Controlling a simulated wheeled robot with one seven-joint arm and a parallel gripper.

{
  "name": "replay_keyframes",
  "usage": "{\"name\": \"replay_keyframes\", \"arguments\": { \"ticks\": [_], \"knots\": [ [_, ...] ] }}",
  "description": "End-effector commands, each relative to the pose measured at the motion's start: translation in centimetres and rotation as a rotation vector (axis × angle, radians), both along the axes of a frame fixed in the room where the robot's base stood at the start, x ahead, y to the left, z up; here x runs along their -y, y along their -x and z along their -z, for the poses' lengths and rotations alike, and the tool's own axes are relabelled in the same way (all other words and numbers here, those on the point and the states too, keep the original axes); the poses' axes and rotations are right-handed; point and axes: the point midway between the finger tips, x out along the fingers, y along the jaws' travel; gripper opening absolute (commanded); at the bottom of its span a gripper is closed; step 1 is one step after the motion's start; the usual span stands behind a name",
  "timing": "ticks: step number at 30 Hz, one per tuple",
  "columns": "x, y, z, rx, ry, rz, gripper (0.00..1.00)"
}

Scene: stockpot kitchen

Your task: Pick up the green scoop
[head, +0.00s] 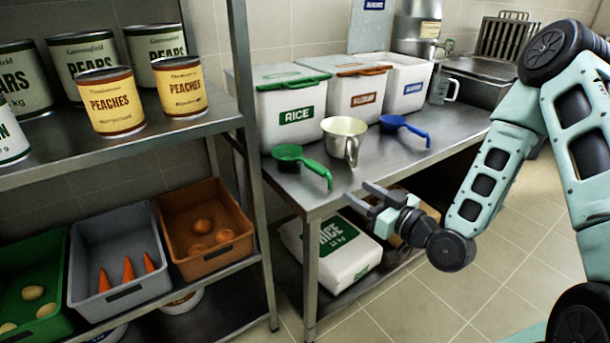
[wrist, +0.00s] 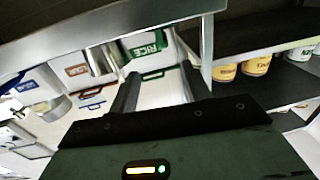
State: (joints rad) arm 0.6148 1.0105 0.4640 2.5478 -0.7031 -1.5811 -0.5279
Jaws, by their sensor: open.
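The green scoop (head: 290,156) lies on the steel counter near its front left corner, in front of the rice bin. Its bowl is at the left and its handle reaches right to the counter's front edge. My gripper (head: 366,196) is open and empty, in front of the counter edge, to the right of the scoop's handle and apart from it. In the wrist view my open gripper (wrist: 158,82) has nothing between its fingers. I cannot make out the scoop clearly there.
The rice bin (head: 270,112) stands behind. A shelf post (head: 246,100) rises at the left. A rice sack (head: 330,250) lies under the counter.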

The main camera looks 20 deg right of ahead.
Motion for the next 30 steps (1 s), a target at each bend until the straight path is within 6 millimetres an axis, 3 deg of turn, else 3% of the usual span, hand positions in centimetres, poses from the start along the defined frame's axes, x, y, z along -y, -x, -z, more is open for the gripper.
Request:
{"name": "replay_keyframes", "arguments": {
  "ticks": [8, 15, 25, 30],
  "knots": [
    [-0.9, -1.6, 0.4, 0.003, 0.001, -0.002, 0.48],
    [-2.9, -6.1, -0.1, 0.001, -0.001, -0.002, 0.48],
    [-4.1, -8.6, 0.0, -0.002, -0.001, -0.002, 0.48],
    [-5.3, -10.9, 0.1, -0.001, -0.003, -0.001, 0.48]
  ]
}}
